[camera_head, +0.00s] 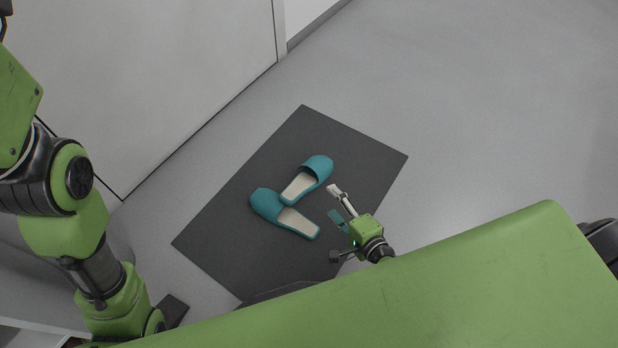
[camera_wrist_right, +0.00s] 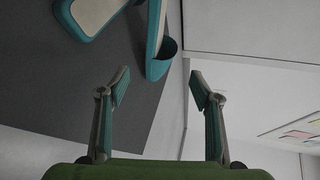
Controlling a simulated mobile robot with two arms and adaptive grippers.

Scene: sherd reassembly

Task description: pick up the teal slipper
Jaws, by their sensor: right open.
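Two teal slippers with pale insoles lie on a dark mat (camera_head: 230,240) in the head view. The upper slipper (camera_head: 318,167) has its toe toward the upper right; the lower slipper (camera_head: 266,203) has its toe toward the upper left. My right gripper (camera_head: 336,204) is open and empty just right of the slippers, its fingers pointing toward them. In the right wrist view, the open fingers (camera_wrist_right: 158,90) have one teal slipper (camera_wrist_right: 160,64) beyond them, near the top centre, not between the pads. Part of another slipper (camera_wrist_right: 84,20) shows at upper left. My left gripper is not in view.
A pale cabinet or wall (camera_head: 150,80) stands along the upper left. Open grey floor (camera_head: 480,100) lies to the right of the mat. My left arm fills the left side, and my own green body covers the bottom of the head view.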

